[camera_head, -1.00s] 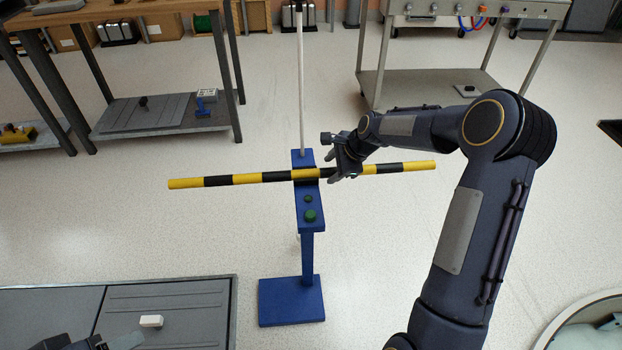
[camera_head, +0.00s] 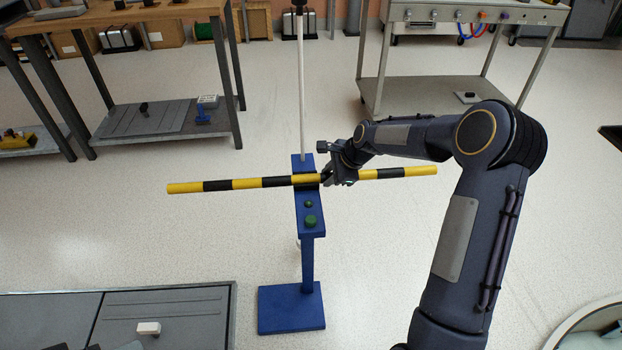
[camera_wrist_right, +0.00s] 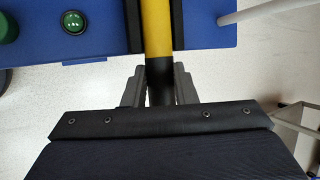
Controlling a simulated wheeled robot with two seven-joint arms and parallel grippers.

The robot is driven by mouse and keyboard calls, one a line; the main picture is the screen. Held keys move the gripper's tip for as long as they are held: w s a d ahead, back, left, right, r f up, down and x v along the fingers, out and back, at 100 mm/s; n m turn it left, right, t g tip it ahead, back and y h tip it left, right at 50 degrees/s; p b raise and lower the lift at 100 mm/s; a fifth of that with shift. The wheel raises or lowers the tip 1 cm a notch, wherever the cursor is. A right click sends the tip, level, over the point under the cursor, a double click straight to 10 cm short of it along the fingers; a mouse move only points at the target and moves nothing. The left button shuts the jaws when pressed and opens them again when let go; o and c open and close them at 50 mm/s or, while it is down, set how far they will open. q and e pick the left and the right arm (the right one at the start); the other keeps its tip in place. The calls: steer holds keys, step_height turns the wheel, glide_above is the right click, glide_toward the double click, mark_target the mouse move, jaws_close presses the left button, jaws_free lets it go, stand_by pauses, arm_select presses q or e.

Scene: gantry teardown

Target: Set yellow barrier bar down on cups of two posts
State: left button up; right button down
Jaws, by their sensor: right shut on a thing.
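The yellow and black barrier bar (camera_head: 248,183) lies nearly level across the blue stand (camera_head: 311,214) in the head view. My right gripper (camera_head: 330,175) is shut on the bar just right of the stand. In the right wrist view, the fingers (camera_wrist_right: 160,87) flank a black band of the bar, and its yellow part (camera_wrist_right: 157,28) runs between dark edges on the blue top (camera_wrist_right: 100,25). I cannot tell whether the bar rests there. A pair of posts with cups cannot be made out. My left gripper is not in view.
A thin white pole (camera_head: 301,90) rises behind the stand's top. Green buttons (camera_head: 310,221) sit on its near part. A wooden table (camera_head: 120,14) stands back left, a metal cart (camera_head: 420,92) back right. A grey surface (camera_head: 185,310) with a white block (camera_head: 148,328) is front left.

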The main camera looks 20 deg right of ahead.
steer(key=shift+r, duration=0.15)
steer(key=shift+r+p, duration=2.75)
steer(key=shift+r, duration=0.2)
